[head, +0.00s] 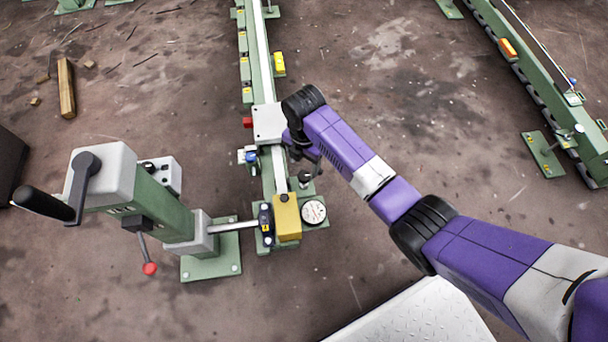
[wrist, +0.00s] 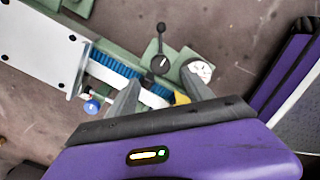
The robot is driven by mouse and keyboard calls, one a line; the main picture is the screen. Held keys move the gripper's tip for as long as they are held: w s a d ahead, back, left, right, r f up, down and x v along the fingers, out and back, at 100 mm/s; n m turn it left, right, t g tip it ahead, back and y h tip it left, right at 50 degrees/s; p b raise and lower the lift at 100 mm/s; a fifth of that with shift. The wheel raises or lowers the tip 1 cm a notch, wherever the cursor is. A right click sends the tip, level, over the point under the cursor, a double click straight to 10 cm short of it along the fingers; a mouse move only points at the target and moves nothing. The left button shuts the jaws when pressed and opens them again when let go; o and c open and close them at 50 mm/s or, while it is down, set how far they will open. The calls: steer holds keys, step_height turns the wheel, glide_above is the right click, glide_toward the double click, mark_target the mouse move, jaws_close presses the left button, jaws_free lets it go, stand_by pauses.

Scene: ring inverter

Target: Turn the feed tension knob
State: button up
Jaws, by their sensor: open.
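A black knob with a pointer arm (wrist: 160,64) sits on a green plate beside the rail, next to a round white dial (wrist: 202,71). In the head view the black knob (head: 305,178) is just below my gripper (head: 302,155), near the dial (head: 314,212). A blue knob (wrist: 92,106) stands at the rail's other side and also shows in the head view (head: 251,157). No readable label tells which is the feed tension knob. In the wrist view my gripper (wrist: 160,88) is open and empty, its fingers over the rail, with the black knob beyond the fingertips.
A white block (head: 268,123) and a yellow block (head: 287,217) sit on the green rail. A green post with a crank (head: 86,170) and a red-ball lever (head: 150,268) stands left. Open floor lies right of the rail; a metal tread plate (head: 420,315) is in front.

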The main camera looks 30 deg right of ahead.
mark_target(304, 176)
step_height(304, 176, down, 8)
steer(key=b, duration=0.4)
steer(key=shift+r, duration=0.25)
steer(key=shift+c, duration=0.3)
jaws_close()
steer(key=shift+r+m+p, duration=0.1)
steer(key=shift+m+p, duration=0.3)
steer(key=shift+p, duration=0.2)
